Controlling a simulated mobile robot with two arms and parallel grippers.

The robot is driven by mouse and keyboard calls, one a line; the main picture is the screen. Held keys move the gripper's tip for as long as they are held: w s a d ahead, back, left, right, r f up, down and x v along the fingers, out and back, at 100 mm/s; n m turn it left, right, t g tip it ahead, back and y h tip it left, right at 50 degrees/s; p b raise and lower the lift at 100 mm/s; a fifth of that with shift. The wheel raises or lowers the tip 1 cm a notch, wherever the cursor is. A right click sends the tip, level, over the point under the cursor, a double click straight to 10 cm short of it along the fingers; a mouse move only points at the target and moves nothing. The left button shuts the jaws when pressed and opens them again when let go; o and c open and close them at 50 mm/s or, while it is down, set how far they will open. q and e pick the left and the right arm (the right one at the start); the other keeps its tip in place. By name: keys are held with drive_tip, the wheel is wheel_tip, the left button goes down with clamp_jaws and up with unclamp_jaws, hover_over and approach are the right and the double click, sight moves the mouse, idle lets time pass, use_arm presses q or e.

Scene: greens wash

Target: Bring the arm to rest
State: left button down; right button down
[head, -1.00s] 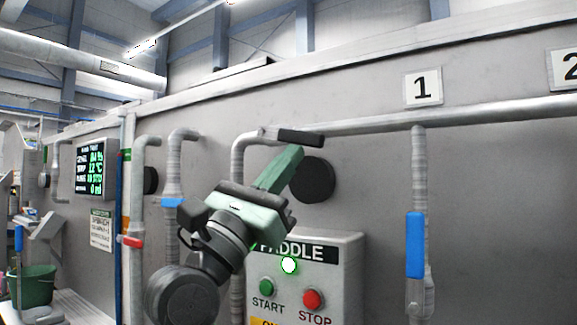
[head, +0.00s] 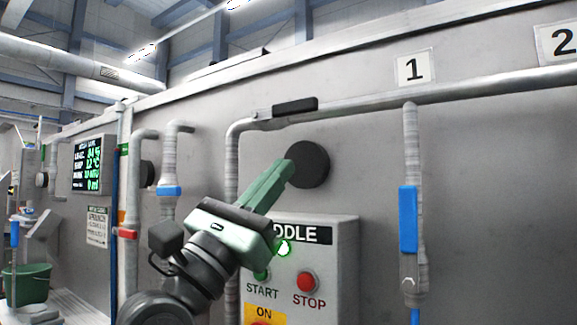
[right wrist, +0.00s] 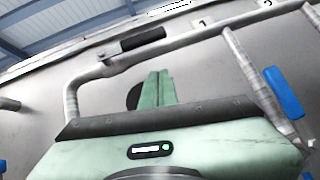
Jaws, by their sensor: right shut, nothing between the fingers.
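My right gripper (head: 281,171) is green, shut and empty. In the head view it points up and to the right, in front of the paddle control box (head: 345,255) and the grey wall. Its fingertips overlap the edge of a black round disc (head: 309,165) on the wall; I cannot tell whether they touch it. In the right wrist view the shut fingers (right wrist: 159,75) point up, with the disc partly hidden behind them. My left gripper is in neither view.
The box has a red STOP button (head: 306,281), a lit green lamp (head: 283,248) and a START button partly hidden by my gripper. A pipe with a black handle (head: 294,106) runs above. A blue-handled valve (head: 408,219) is at right. A green bucket (head: 27,284) stands far left.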

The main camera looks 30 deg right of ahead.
drive_tip(key=s+b+v, duration=0.1)
drive_tip(key=v, duration=0.5)
drive_tip(key=shift+a+b, duration=0.2)
drive_tip(key=shift+b, duration=0.1)
